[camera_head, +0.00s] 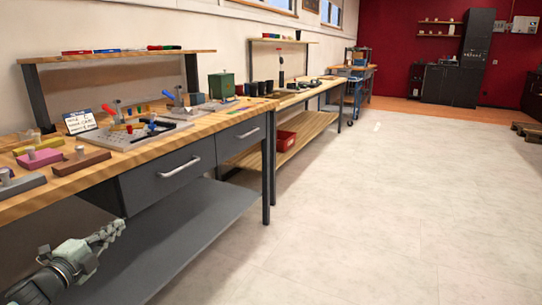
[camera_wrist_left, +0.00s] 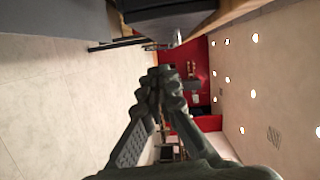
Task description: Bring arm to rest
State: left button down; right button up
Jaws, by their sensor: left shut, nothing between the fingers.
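My left gripper (camera_head: 108,235) shows at the lower left of the head view, in front of the workbench and below the level of its top. Its fingers are shut and empty. In the left wrist view the gripper (camera_wrist_left: 163,85) points out across the room, with its fingertips together and nothing between them. My right gripper is in neither view.
A wooden workbench (camera_head: 225,122) with grey drawers (camera_head: 170,172) and a lower shelf (camera_head: 185,245) stands close to my left gripper. Tools and fixtures lie on its top. A second bench (camera_head: 312,95) stands beyond, with a red bin (camera_head: 285,141) below. The floor (camera_head: 390,200) to the right is clear.

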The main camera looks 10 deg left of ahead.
pick_arm(q)
jog(key=s+d+f+n+g+y, duration=0.2)
jog(key=s+d+f+n+g, duration=0.25)
jog(key=f, duration=0.55)
jog(key=s+d+f+n+g+y, duration=0.2)
jog(key=s+d+f+n, duration=0.1)
jog(key=s+f+n, duration=0.5)
jog(key=s+d+f+n+g, duration=0.2)
jog(key=s+d+f+g, duration=0.2)
jog(key=s, duration=0.5)
jog(key=s+d+f+n+g+h+p, duration=0.1)
jog(key=s+d+f+n+g, duration=0.1)
jog(key=s+d+f+g, duration=0.2)
jog(key=s+d+f, duration=0.3)
jog(key=s+d, duration=0.2)
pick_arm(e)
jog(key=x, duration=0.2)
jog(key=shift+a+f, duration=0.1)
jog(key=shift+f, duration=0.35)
